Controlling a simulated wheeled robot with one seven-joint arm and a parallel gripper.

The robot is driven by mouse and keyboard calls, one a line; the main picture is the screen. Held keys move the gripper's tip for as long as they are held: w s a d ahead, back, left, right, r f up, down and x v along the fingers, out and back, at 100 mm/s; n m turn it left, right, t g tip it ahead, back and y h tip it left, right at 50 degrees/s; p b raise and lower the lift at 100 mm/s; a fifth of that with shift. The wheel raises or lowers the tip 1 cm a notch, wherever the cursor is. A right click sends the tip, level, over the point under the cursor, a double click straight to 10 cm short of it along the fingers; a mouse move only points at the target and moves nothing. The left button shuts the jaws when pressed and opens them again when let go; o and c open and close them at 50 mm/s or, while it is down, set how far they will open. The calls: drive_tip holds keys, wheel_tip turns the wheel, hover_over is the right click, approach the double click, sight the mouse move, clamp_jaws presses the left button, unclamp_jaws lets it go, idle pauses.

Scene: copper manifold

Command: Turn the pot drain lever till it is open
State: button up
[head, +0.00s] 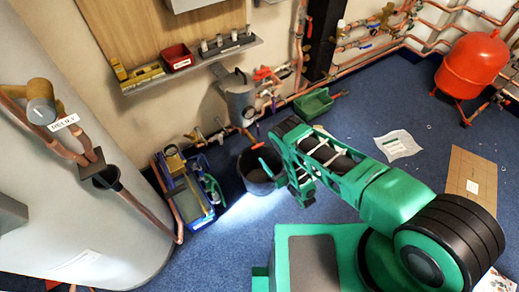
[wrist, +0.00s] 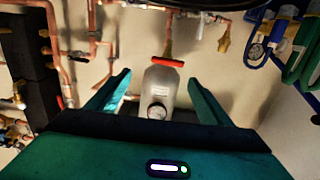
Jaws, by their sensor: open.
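In the wrist view, a pale grey pot (wrist: 160,90) with a round gauge (wrist: 157,111) stands between my gripper's two green fingers. A red lever (wrist: 167,61) lies crosswise at the pot's end, where a copper pipe joins it. My gripper (wrist: 157,80) is open and empty, its fingers on either side of the pot in the picture; I cannot tell how far the pot and lever are beyond the fingertips.
A black bucket (head: 258,182) stands on the blue floor beside my arm. A blue tool tray (head: 189,195) lies to its left and a green tray (head: 314,104) to its upper right. Copper pipes (wrist: 93,40) and a brass fitting (wrist: 224,42) flank the lever. A shelf (head: 220,53) is above.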

sight(259, 146)
drive_tip(key=x, duration=0.6)
drive_tip(key=a+x, duration=0.1)
drive_tip(key=x, duration=0.2)
drive_tip(key=shift+s+f, duration=0.35)
drive_tip(key=shift+s, duration=0.05)
drive_tip(key=c, duration=1)
